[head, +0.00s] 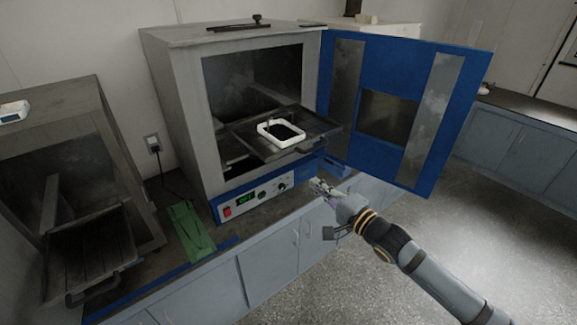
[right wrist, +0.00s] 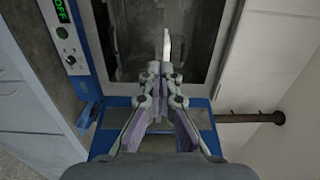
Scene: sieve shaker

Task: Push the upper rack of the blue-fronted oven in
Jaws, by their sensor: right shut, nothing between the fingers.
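The blue-fronted oven (head: 185,110) stands on the bench with its blue door (head: 395,60) swung open to the right. Its dark upper rack (head: 262,150) sticks out of the front of the chamber and carries a white tray (head: 262,129) with dark contents. My right gripper (head: 318,186) is shut and empty, in front of the oven and below the rack's front edge, apart from it in the head view. In the right wrist view the shut fingertips (right wrist: 160,70) are over the oven front; a pale strip beyond them cannot be identified. My left gripper is out of view.
Another oven (head: 60,100) with a pulled-out rack (head: 90,255) stands at the left. A green item (head: 190,228) lies on the bench between the ovens. The open door stands close to the right of the rack. Floor at the right is clear.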

